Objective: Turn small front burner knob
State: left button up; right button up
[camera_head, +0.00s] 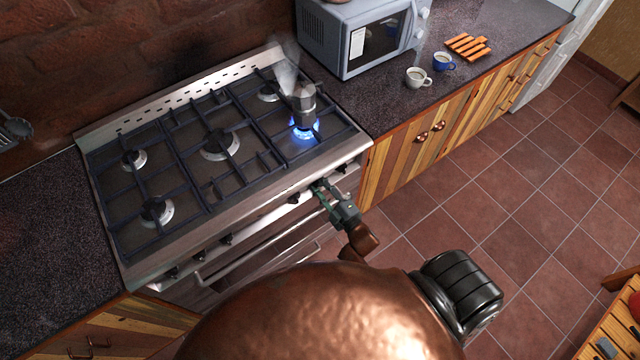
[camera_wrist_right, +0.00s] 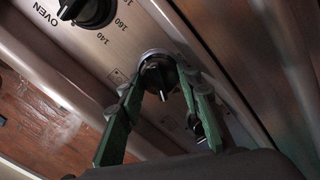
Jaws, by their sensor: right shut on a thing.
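The stove (camera_head: 217,170) has a row of black knobs along its front panel. My right gripper (camera_head: 319,187) is at that panel, near its right end. In the right wrist view its green fingers (camera_wrist_right: 160,88) are shut on either side of a black burner knob (camera_wrist_right: 157,76), with a pale pointer toward the lower part of the picture. In the head view the gripper mostly hides this knob. A blue flame (camera_head: 304,130) burns under a moka pot (camera_head: 300,104) on the front right burner. My left gripper is not in view.
The oven knob (camera_wrist_right: 88,10) is beside the held knob in the wrist view. Another knob (camera_head: 293,198) lies just left of my gripper. The oven handle (camera_head: 262,247) runs below. A microwave (camera_head: 362,38) and cups (camera_head: 418,77) stand on the right counter.

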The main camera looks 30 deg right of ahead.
jog(key=m+p, duration=0.2)
jog(key=m, duration=0.1)
jog(key=shift+r+m, duration=0.15)
jog(key=shift+m, duration=0.15)
jog(key=m+p, duration=0.2)
jog(key=m, duration=0.1)
jog(key=shift+m, duration=0.3)
jog(key=m+p, duration=0.1)
jog(key=m, duration=0.2)
jog(key=shift+d, duration=0.1)
jog(key=shift+m+p, duration=0.3)
jog(key=shift+m, duration=0.8)
jog(key=o, duration=1.1)
jog(key=shift+o, duration=0.2)
jog(key=shift+s+d, duration=0.1)
jog(key=s, duration=1.1)
jog(key=shift+s+d, duration=0.35)
jog(key=shift+d, duration=0.05)
